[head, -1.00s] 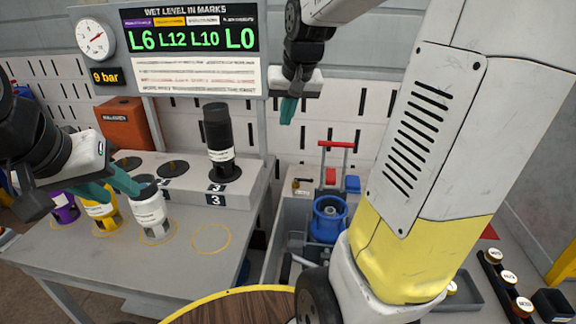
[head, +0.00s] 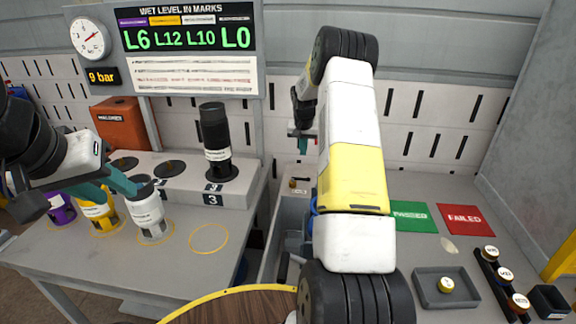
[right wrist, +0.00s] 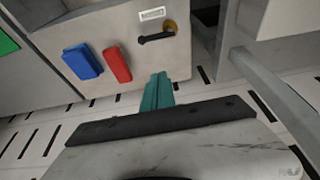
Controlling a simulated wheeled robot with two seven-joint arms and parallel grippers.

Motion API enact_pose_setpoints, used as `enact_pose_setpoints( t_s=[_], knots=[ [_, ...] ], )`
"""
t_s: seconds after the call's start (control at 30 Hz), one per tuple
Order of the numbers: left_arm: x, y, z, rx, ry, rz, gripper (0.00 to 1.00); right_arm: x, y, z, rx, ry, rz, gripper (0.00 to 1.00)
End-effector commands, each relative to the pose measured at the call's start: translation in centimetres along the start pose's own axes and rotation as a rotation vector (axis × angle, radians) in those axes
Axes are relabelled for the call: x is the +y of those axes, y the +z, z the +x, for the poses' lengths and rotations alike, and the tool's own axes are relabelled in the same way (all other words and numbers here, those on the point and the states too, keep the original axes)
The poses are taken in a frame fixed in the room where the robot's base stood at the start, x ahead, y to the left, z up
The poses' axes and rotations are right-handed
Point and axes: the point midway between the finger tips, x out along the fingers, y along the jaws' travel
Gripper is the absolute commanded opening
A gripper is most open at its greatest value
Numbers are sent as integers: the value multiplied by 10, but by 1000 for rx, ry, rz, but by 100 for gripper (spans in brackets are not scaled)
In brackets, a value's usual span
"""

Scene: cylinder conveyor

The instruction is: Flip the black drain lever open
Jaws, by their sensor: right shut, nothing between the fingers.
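The black drain lever (right wrist: 157,38) lies roughly level on the grey box, with a brass pivot at its right end in the right wrist view. In the head view it is a small dark and brass fitting (head: 298,183). My right gripper (right wrist: 157,90) is shut and empty; its teal fingertips are just apart from the lever, below it in the wrist picture. In the head view its tips (head: 303,145) show above the box, partly behind my arm. My left gripper (head: 124,191) looks open, its teal fingers near the white canister (head: 148,215).
A red block (right wrist: 117,65) and a blue block (right wrist: 82,62) sit beside the lever. A grey rail (right wrist: 275,88) runs at the right of the wrist view. Green (head: 412,216) and red (head: 465,219) mats lie on the right bench. A black cylinder (head: 215,145) stands on the left step.

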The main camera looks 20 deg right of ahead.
Motion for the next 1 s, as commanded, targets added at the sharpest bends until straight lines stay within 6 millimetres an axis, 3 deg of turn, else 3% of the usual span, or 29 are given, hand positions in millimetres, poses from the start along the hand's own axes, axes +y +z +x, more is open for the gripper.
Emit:
enact_pose_setpoints(
  t_s=[0.07, 0.2, 0.67, 1.0],
  knots=[
    [0, 0, 0, 0, 0, 0, 36, 3, -1, 15, -5, 6, 7, 0],
    [0, 0, 0, 0, 0, 0, 36, 6, -2, 25, -6, 11, 13, 0],
    [0, 0, 0, 0, 0, 0, 36, 6, -2, 33, -8, 11, 14, 0],
    [0, 0, 0, 0, 0, 0, 36, 7, 0, 94, -9, 11, 15, 0]
  ],
)
